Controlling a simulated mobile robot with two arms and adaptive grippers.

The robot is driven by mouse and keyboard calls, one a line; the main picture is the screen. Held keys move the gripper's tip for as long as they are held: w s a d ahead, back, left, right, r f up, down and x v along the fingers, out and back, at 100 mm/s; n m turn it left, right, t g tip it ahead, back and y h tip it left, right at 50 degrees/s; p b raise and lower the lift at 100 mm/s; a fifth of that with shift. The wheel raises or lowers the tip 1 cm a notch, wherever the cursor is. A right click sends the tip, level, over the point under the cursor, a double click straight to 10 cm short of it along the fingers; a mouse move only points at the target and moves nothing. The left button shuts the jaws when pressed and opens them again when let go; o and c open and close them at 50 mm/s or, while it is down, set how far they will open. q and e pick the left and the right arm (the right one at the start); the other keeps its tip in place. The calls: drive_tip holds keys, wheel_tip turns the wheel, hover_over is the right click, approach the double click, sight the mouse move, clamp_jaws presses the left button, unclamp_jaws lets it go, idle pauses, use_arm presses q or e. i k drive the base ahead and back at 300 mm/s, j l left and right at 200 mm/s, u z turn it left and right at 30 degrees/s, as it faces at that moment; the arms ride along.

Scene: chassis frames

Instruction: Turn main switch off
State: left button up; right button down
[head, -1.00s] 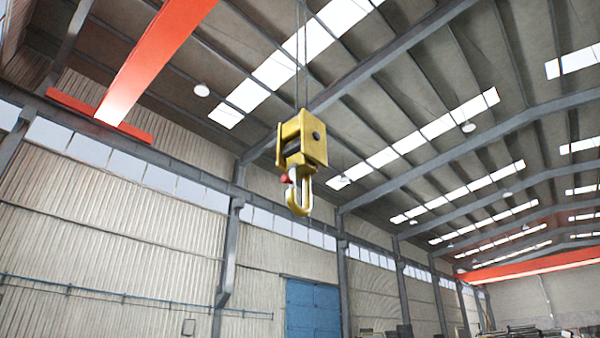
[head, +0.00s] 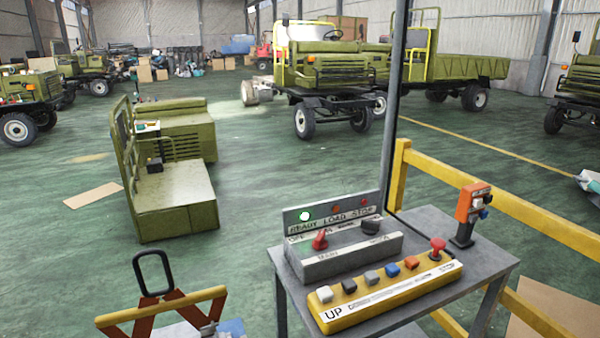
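A grey control box (head: 345,262) stands on a grey metal table. The main switch is a red rotary knob (head: 320,241) on the left of its sloped face, above a label that seems to read MAIN. A black rotary knob (head: 371,227) sits to its right. On the upright back panel, a green lamp (head: 305,216) glows above READY. Red lamps above LOAD and STOP look dim. The small marks around the red knob are too blurred to tell its setting. Neither of my grippers is in view.
A yellow button pendant (head: 390,295) with a red mushroom button (head: 437,246) lies in front of the box. An orange control unit (head: 471,205) stands at the table's (head: 497,255) right. A dark post and yellow railing (head: 480,205) rise behind. Green vehicles stand farther back.

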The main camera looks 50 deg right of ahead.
sight(320, 242)
drive_tip(key=z, duration=1.85)
